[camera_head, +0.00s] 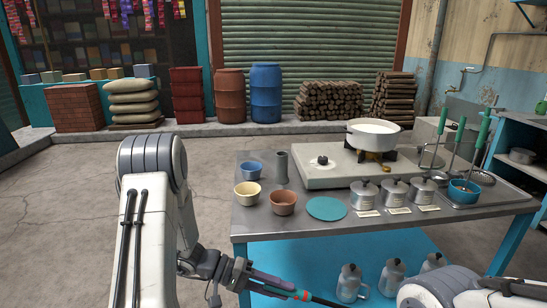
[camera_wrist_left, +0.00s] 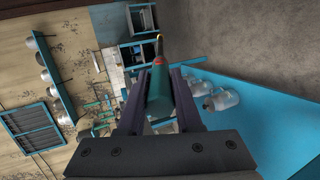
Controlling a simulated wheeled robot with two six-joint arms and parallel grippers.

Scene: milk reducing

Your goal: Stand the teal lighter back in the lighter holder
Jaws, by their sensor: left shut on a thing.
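The teal lighter (camera_wrist_left: 159,92) is clamped between the two dark fingers of my left gripper (camera_head: 284,287). In the wrist view its teal body points away from the palm, with a red band and a thin dark rod ending in a yellowish tip. In the head view the lighter (camera_head: 304,295) lies nearly level, its rod pointing right, in front of and below the table top. A slim grey upright cylinder (camera_head: 282,168), which looks like the lighter holder, stands on the table's left part. Its inside is not visible. My right gripper is not in view; only part of its arm shows.
A blue bowl (camera_head: 250,170), a cream bowl (camera_head: 247,194) and a brown bowl (camera_head: 283,202) stand around the cylinder. A teal disc (camera_head: 327,208) lies to their right. The stove (camera_head: 320,174) with a milk pot (camera_head: 374,135) is behind. Metal jars (camera_head: 363,195) stand right.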

